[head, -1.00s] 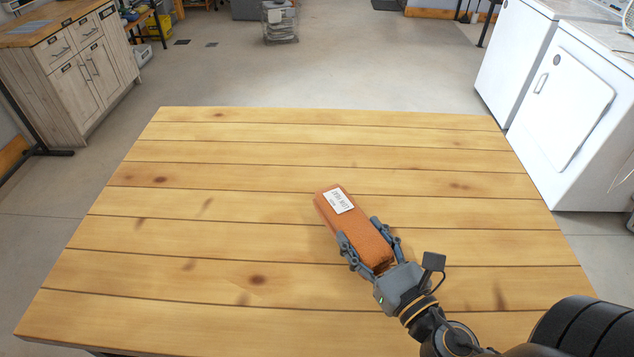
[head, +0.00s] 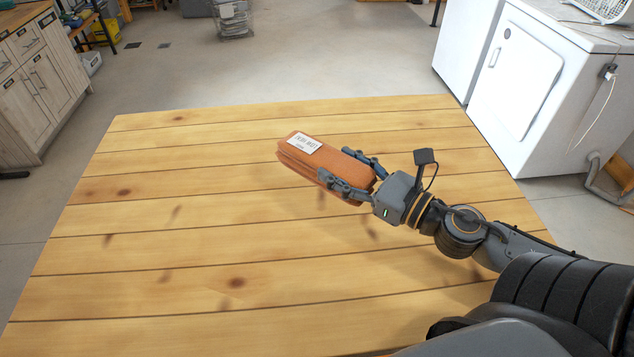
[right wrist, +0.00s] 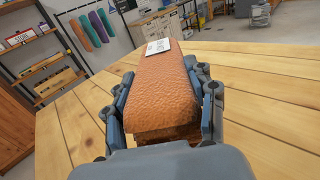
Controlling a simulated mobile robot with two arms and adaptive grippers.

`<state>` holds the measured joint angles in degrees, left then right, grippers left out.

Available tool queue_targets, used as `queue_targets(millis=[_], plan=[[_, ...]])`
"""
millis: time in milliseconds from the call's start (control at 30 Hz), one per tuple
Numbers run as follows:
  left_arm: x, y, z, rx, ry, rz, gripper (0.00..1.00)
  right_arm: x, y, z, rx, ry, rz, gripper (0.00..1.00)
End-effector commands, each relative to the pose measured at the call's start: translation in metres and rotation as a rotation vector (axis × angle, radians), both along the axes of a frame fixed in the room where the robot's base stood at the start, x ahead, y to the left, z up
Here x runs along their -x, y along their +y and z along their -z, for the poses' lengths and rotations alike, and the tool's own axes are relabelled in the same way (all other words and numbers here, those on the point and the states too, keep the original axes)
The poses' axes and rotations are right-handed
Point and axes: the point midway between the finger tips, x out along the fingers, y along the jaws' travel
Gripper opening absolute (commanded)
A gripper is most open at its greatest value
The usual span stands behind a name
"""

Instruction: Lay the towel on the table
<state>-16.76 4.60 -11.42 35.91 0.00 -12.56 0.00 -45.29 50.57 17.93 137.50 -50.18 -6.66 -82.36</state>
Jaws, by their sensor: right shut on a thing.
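The folded orange-brown towel (head: 325,168) with a white label is in my right gripper (head: 355,176). The gripper is shut on its near end, one finger along each long side. In the head view the towel is over the middle-right of the wooden table (head: 180,270), pointing to the upper left. A faint shadow shows on the planks below; I cannot tell exactly how high it is. In the right wrist view the towel (right wrist: 165,90) lies between the fingers, label at its far end. My left gripper is not in view.
The rest of the tabletop is bare. White appliances (head: 530,75) stand beyond the table's right side. A wooden cabinet (head: 35,85) stands at the left, and a wire basket (head: 232,20) is on the floor behind. The concrete floor between them is open.

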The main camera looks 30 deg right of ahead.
Motion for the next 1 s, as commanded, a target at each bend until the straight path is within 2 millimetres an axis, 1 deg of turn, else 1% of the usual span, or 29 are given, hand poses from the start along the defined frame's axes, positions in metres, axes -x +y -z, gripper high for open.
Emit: queue_targets(millis=[33,167,233,400,667,733,833,900,1000], plan=[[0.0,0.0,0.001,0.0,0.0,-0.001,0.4,-0.011,-0.001,0.003,0.002,-0.005,0.0,0.19],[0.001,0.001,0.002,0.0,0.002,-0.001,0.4,-0.035,-0.002,0.013,0.002,-0.005,0.001,0.19],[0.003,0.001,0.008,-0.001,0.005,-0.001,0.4,-0.046,-0.004,0.029,-0.001,-0.004,0.007,0.19],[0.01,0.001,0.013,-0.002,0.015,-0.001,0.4,-0.068,-0.004,0.055,-0.001,-0.004,0.004,0.19],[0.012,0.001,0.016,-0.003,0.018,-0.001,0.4,-0.083,-0.004,0.075,0.0,-0.001,0.004,0.19],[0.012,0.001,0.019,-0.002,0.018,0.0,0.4,-0.082,-0.004,0.087,-0.006,0.002,0.005,0.19],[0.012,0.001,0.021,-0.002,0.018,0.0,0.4,-0.082,-0.004,0.099,-0.005,0.001,0.005,0.19],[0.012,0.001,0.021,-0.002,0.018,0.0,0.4,-0.082,-0.004,0.104,-0.002,0.0,0.004,0.19],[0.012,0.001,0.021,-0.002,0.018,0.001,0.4,-0.082,-0.004,0.104,0.0,-0.001,0.002,0.19]])
